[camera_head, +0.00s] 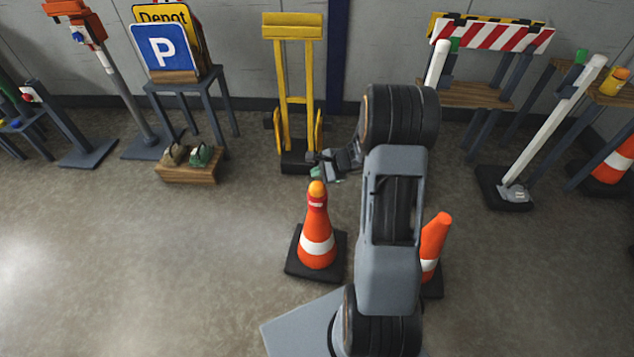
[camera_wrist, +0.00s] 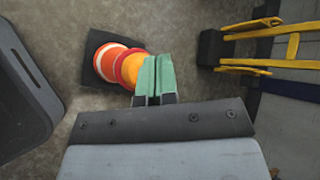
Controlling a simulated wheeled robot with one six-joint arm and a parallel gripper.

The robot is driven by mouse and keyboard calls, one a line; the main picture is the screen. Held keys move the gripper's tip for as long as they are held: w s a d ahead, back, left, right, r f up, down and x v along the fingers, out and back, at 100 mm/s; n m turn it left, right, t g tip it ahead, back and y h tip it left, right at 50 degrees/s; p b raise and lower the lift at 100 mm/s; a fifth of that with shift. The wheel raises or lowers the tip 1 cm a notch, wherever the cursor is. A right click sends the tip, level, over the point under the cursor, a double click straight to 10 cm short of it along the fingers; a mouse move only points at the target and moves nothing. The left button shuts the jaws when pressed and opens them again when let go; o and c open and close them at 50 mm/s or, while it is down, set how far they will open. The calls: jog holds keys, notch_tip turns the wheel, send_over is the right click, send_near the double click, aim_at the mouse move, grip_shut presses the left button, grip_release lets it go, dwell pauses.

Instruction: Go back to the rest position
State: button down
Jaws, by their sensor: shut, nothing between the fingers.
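My gripper (camera_head: 325,172) is shut and empty, with its green fingertips pressed together. In the wrist view the fingertips (camera_wrist: 154,78) show in front of an orange and white traffic cone (camera_wrist: 108,62) on a black base. In the head view the gripper is just above and beyond the orange ball on top of this cone (camera_head: 317,232). I cannot tell whether they touch. My arm crosses the middle of the head view and partly hides a second cone (camera_head: 434,246).
A yellow hand truck (camera_head: 293,90) stands by the wall behind the gripper. To the left are a stand with a blue parking sign (camera_head: 162,52) and a low wooden crate (camera_head: 187,172). To the right are a striped barrier (camera_head: 495,36) and a white post (camera_head: 553,118). The floor at front left is clear.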

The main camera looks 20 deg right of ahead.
dwell(0.3)
jog(key=s+a+r+n+g+h+p, duration=0.1)
jog(key=s+a+r+n+p, duration=0.4)
jog(key=r, duration=0.6)
jog(key=s+a+r+n+g+h+p, duration=0.1)
jog(key=s+a+r+n+g+p, duration=0.2)
jog(key=r+p, duration=0.55)
jog(key=s+a+r+n+p, duration=0.4)
jog(key=s+r+n+p, duration=0.1)
jog(key=r, duration=0.8)
jog(key=s+d+r+n+h+p, duration=0.1)
jog(key=s+r+n+h+p, duration=0.3)
jog(key=s+r+p, duration=0.3)
notch_tip(320, 180, up, 4)
jog(key=shift+s+f+n+t, duration=0.25)
jog(key=shift+s+n+t, duration=0.15)
jog(key=shift+s+n, duration=0.4)
